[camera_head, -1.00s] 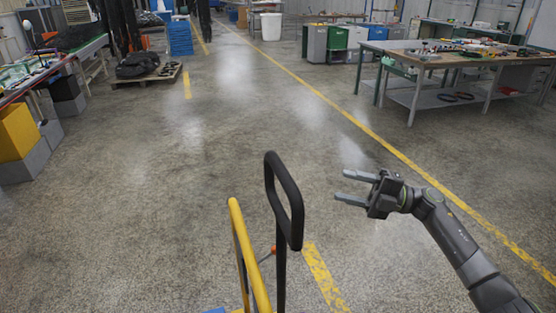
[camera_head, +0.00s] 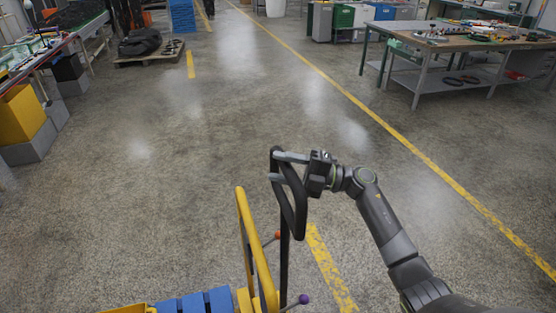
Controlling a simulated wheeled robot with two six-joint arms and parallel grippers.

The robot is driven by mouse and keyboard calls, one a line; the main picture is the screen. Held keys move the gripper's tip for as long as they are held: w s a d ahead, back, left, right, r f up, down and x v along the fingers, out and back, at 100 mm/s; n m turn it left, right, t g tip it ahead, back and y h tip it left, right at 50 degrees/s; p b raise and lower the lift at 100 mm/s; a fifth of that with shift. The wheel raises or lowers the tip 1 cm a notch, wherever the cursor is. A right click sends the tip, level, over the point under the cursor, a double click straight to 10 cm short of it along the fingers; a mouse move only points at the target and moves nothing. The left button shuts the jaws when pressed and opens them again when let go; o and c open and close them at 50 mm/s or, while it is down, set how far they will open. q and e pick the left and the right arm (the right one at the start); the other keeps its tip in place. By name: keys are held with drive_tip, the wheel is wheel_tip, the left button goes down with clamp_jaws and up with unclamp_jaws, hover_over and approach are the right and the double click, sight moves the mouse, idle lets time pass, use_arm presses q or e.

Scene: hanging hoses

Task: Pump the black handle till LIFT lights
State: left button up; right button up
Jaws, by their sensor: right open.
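The black handle (camera_head: 299,218) is an upright loop on a dark shaft at the lower middle of the head view. My right gripper (camera_head: 273,167) is open at the upper part of the loop. Its two grey fingers point left, one above the other, and overlap the loop in the picture. I cannot tell whether they touch it. My left gripper is not in view. No LIFT light shows in this view.
A yellow frame (camera_head: 252,240) stands just left of the handle. A lever with an orange knob (camera_head: 277,235), a purple knob (camera_head: 303,299) and blue blocks (camera_head: 194,303) are low down. A workbench (camera_head: 455,45) is at the right; the floor ahead is clear.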

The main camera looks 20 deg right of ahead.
drive_tip(key=shift+w+a+r, duration=0.1)
drive_tip(key=shift+w+a, duration=0.1)
drive_tip(key=shift+a, duration=0.35)
clamp_jaws()
